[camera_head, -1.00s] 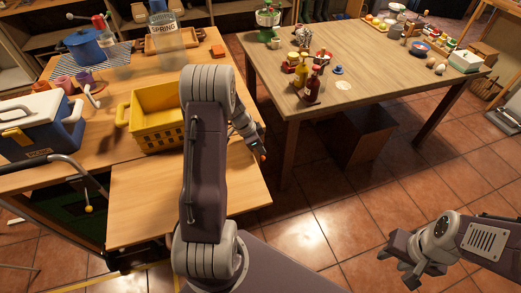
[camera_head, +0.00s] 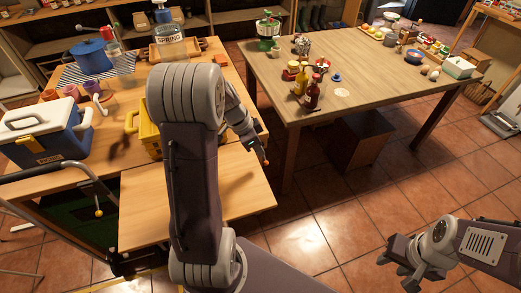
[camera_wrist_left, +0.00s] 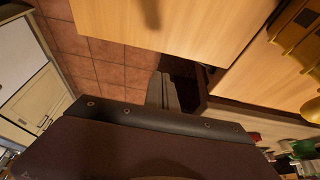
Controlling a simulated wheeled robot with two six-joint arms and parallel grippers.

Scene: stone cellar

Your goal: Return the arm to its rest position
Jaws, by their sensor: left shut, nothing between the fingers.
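My left arm rises through the middle of the head view and bends over the wooden table (camera_head: 235,185). Its gripper (camera_head: 262,155) points down and right above the table's right edge, shut and empty. In the left wrist view the grey fingers (camera_wrist_left: 163,92) are together, with tiled floor and table edges beyond. My right gripper (camera_head: 397,272) is at the lower right over the floor; its fingers look apart, with nothing between them.
A yellow basket (camera_head: 148,135), partly hidden by my left arm, a blue-and-white cooler (camera_head: 45,138) and a blue pot (camera_head: 90,56) stand on the left table. A second table (camera_head: 375,80) holds bottles (camera_head: 312,95). Tiled floor (camera_head: 320,225) lies open between the arms.

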